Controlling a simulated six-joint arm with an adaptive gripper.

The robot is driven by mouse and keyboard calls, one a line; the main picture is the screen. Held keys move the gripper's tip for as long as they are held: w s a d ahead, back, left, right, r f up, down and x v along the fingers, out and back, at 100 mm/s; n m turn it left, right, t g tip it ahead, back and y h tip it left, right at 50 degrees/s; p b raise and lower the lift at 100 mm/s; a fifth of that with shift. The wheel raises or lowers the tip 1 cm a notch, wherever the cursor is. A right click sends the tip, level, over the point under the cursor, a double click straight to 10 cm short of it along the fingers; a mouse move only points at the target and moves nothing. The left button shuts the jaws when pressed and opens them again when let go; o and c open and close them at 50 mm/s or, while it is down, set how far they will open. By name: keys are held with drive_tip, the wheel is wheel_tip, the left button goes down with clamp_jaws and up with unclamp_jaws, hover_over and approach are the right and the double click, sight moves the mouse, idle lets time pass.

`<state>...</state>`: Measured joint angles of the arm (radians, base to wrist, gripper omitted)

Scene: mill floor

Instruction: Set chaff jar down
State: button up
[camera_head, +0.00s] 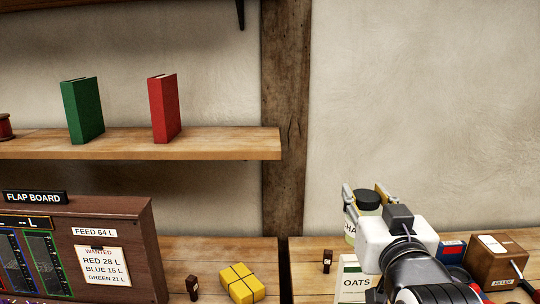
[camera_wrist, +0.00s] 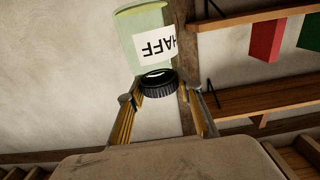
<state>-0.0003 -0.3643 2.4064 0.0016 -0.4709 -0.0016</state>
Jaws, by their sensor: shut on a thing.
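The chaff jar (camera_head: 350,238) is pale green with a black lid and a white label, partly hidden behind my gripper in the head view. In the wrist view the jar (camera_wrist: 146,22) appears upside down, its label reading "HAFF". My gripper (camera_head: 367,193) is shut on the jar at its black lid, one finger on each side. The fingers (camera_wrist: 158,90) flank the lid in the wrist view.
On the right bench (camera_head: 308,284) are an oats packet (camera_head: 350,278), a small dark block (camera_head: 327,261), a blue box (camera_head: 452,249) and a brown filler box (camera_head: 497,262). A yellow parcel (camera_head: 242,284) and flap board (camera_head: 120,225) stand left. A shelf (camera_head: 220,145) holds two books.

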drive_tip(key=shift+r, duration=0.15)
drive_tip(key=shift+r, duration=2.25)
drive_tip(key=shift+w+r, duration=0.2)
drive_tip(key=shift+r, duration=0.1)
drive_tip(key=w+d+r, duration=0.2)
drive_tip(key=w+r, duration=0.1)
drive_tip(key=w, duration=0.6)
drive_tip(key=w+d+r, duration=0.2)
drive_tip(key=w, duration=0.8)
drive_tip(key=w+d+f, duration=0.3)
drive_tip(key=w+d, duration=0.2)
drive_tip(key=w, duration=0.3)
drive_tip(key=w+d+f, duration=0.2)
drive_tip(key=w+d, duration=0.3)
drive_tip(key=w, duration=0.4)
wheel_tip(320, 180, down, 34)
drive_tip(key=shift+s+f, duration=0.15)
drive_tip(key=shift+f, duration=0.05)
drive_tip(key=shift+f, duration=0.25)
